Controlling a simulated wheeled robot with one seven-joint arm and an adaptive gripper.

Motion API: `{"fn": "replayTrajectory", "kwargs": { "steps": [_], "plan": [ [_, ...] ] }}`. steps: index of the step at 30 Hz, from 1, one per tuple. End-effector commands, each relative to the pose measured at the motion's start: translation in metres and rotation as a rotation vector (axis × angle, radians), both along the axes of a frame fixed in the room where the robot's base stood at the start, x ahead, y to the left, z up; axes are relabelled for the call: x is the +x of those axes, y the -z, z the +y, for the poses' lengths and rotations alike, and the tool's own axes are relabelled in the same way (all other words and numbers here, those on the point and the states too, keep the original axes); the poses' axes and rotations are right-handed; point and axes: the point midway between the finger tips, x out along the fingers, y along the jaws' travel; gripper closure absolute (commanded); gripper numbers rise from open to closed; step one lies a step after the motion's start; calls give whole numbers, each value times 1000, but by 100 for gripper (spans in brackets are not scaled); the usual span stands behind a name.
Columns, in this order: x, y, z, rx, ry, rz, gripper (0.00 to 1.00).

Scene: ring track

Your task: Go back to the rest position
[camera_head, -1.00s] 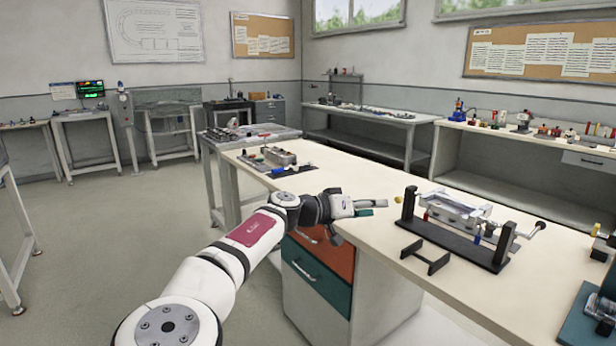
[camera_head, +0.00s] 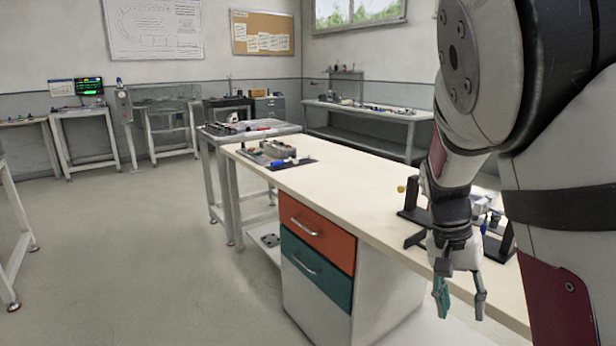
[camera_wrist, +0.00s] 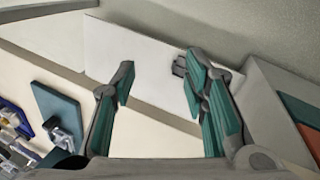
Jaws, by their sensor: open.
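My gripper (camera_head: 460,300) hangs pointing down at the front edge of the long workbench (camera_head: 350,200), on the right of the head view. Its fingers are spread apart with nothing between them. In the wrist view my gripper (camera_wrist: 157,78) also shows open, its two green-padded fingers apart over a pale flat surface. My arm is folded on the right side of the head view and covers much of the bench's right end.
A black-ended fixture (camera_head: 412,215) stands on the bench, partly hidden behind my arm. An orange drawer (camera_head: 318,238) and a teal drawer (camera_head: 315,273) sit under the bench. A small tray of parts (camera_head: 268,152) lies at its far end. The floor at left is clear.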

Motion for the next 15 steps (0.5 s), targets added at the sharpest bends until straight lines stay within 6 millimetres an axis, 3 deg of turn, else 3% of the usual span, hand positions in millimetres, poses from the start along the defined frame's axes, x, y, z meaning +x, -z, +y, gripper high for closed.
{"fn": "replayTrajectory", "kwargs": {
  "steps": [6,15],
  "plan": [
    [-56,-19,27,219,-105,-3,59],
    [-139,-50,58,376,-322,-61,59]
  ]
}}
